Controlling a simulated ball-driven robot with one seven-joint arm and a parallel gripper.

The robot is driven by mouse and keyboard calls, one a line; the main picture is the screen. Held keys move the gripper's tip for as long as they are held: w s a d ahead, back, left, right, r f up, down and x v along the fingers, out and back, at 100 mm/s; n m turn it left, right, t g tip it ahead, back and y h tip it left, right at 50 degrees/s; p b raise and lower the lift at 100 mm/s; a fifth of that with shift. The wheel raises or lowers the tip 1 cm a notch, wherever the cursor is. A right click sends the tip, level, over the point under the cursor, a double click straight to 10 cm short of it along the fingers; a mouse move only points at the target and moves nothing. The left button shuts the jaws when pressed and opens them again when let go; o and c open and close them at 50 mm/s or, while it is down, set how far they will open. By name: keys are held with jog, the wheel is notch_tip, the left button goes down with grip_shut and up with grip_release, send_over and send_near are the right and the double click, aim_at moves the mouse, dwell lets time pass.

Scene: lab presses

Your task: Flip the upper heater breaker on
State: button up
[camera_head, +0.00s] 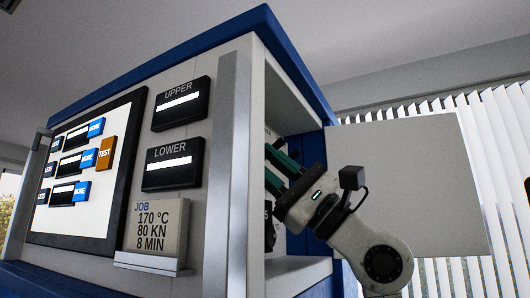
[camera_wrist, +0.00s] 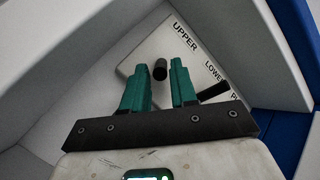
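The breaker panel (camera_wrist: 196,60) is a pale plate inside the side compartment, printed UPPER, LOWER and a third label, partly hidden. A short black lever (camera_wrist: 160,70) by the UPPER label points nearly at the camera; I cannot tell its on or off position. A second black lever (camera_wrist: 213,91) sits by the LOWER label, partly behind my right finger. My gripper (camera_wrist: 160,84) has two green fingers spread apart, with the upper lever showing in the gap between their tips. I cannot tell whether they touch it. In the head view my gripper (camera_head: 271,167) reaches into the compartment opening.
The compartment walls (camera_wrist: 70,55) close in around my gripper. A pale flat panel (camera_head: 410,180) stands at the right, behind my arm. The press front has UPPER (camera_head: 180,103) and LOWER (camera_head: 173,163) displays, a touchscreen (camera_head: 80,175) and a job card (camera_head: 155,226).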

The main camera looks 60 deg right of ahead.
jog(key=shift+w+a+r, duration=0.1)
jog(key=shift+w+r, duration=0.15)
jog(key=shift+c, duration=0.2)
grip_shut()
jog(key=shift+s+r+p, duration=0.1)
jog(key=shift+r+p, duration=0.05)
jog(key=shift+p, duration=0.2)
jog(key=shift+s+r+m+g+h+p, duration=0.1)
jog(key=shift+r+m+g+h+p, duration=0.7)
jog(key=shift+g, duration=1.05)
jog(key=shift+s+r+m+g+h+p, duration=0.1)
jog(key=shift+r+m+g+h+p, duration=0.7)
jog(key=shift+g, duration=1.1)
jog(key=shift+s+r+m+g+h+p, duration=0.1)
jog(key=shift+r+m+g+h+p, duration=0.5)
jog(key=shift+r+g+p, duration=1)
jog(key=shift+f+g, duration=0.25)
jog(key=shift+f, duration=0.15)
